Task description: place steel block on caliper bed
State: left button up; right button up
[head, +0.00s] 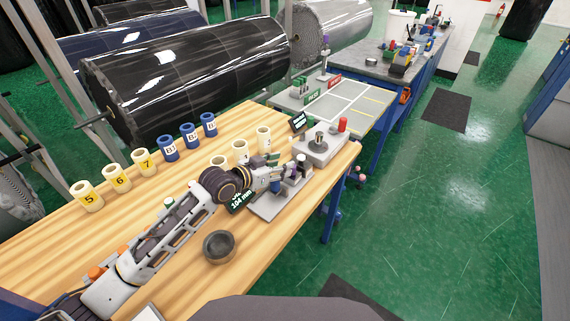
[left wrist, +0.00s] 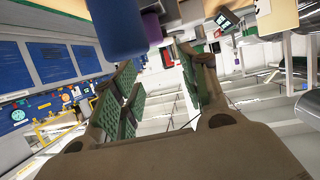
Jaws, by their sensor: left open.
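My left gripper (head: 277,178) is open above the grey caliper bed (head: 268,211), at the bench's right side. In the left wrist view its green-padded fingers (left wrist: 158,70) stand apart with nothing between them. A dark display reading 104 mm (head: 241,201) stands beside the bed. Small light and dark parts (head: 300,165) show just past the fingers. I cannot pick out the steel block with certainty; the gripper may hide it. A small metallic piece (head: 319,138) stands on a round plate of a grey device behind the bed. My right gripper is not in view.
Cream numbered cups (head: 116,178) and blue cups (head: 189,134) line the bench's far side; more cream cups (head: 264,139) stand near the gripper. A dark round bowl (head: 219,247) sits at the near edge. Bare wood lies between.

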pick_arm(q)
jog(key=shift+s+a+r, duration=0.25)
jog(key=shift+s+a, duration=0.25)
jog(key=shift+s+a+r, duration=0.2)
jog(key=shift+s+a, duration=0.05)
jog(key=shift+s, duration=0.1)
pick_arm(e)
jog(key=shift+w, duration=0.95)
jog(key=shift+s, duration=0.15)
